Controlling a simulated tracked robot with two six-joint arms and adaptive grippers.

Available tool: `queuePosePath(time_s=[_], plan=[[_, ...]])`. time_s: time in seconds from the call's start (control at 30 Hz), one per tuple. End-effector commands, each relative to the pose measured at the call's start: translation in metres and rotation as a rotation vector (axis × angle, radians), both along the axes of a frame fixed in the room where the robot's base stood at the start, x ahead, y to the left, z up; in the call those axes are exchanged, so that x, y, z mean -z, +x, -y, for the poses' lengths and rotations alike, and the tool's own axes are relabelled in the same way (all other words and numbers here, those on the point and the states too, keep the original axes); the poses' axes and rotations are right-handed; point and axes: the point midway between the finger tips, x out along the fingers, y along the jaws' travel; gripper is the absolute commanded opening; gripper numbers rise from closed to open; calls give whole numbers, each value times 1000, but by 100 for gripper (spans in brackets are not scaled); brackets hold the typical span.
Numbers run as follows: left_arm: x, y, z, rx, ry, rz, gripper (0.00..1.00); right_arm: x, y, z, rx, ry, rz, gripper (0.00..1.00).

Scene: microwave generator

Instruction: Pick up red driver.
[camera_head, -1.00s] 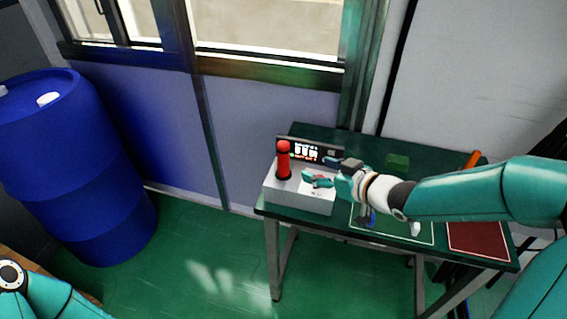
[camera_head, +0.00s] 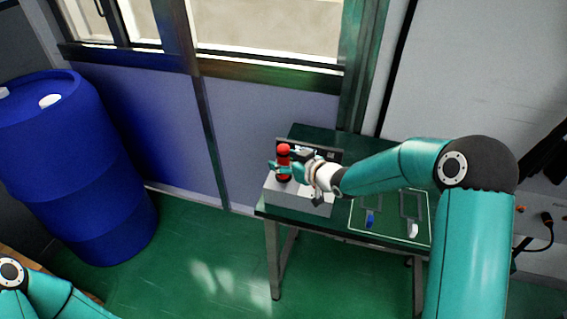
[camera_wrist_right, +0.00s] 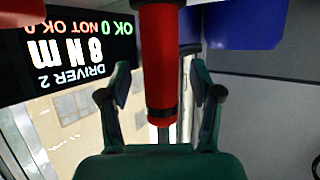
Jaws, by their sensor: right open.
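The red driver (camera_head: 283,151) stands upright on a grey box-shaped stand (camera_head: 292,196) at the left end of the table. My right gripper (camera_head: 283,170) is at the driver, with its fingers around the driver's body in the head view. In the right wrist view the red driver (camera_wrist_right: 160,70) hangs between the two open fingers of my right gripper (camera_wrist_right: 160,98), with a gap on each side. My left gripper is not in view; only part of my left arm shows at the lower left.
The dark green table (camera_head: 304,133) carries a screen (camera_wrist_right: 75,50) behind the driver, reading "DRIVER 2". Outlined spots with a blue-handled tool (camera_head: 370,219) and a white-handled tool (camera_head: 413,230) lie to the right. A blue barrel (camera_head: 75,165) stands left, with free floor between.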

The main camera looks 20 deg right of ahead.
Motion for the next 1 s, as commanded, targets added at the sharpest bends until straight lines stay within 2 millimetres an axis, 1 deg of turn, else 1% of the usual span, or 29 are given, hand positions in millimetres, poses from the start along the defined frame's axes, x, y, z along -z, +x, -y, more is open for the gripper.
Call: queuePosePath(time_s=[0.1, 0.33, 0.57, 0.6, 0.67, 0.7, 0.73, 1.0], plan=[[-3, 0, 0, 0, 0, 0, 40, 3, 7, -3, -1, -1, 0, 64], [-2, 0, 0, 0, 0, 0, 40, 4, 8, -4, -1, -1, 0, 64], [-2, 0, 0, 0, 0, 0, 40, 4, 7, -4, -1, -1, 0, 26], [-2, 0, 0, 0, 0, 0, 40, 4, 7, -4, -1, -1, 0, 19], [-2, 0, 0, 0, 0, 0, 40, 4, 7, -4, -1, -1, 0, 9], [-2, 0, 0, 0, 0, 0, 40, 4, 7, -4, -1, -1, 0, 2], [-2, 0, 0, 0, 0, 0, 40, 4, 7, -4, -1, -1, 0, 0], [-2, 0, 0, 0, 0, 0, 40, 2, 8, -4, -2, 0, 4, 0]])
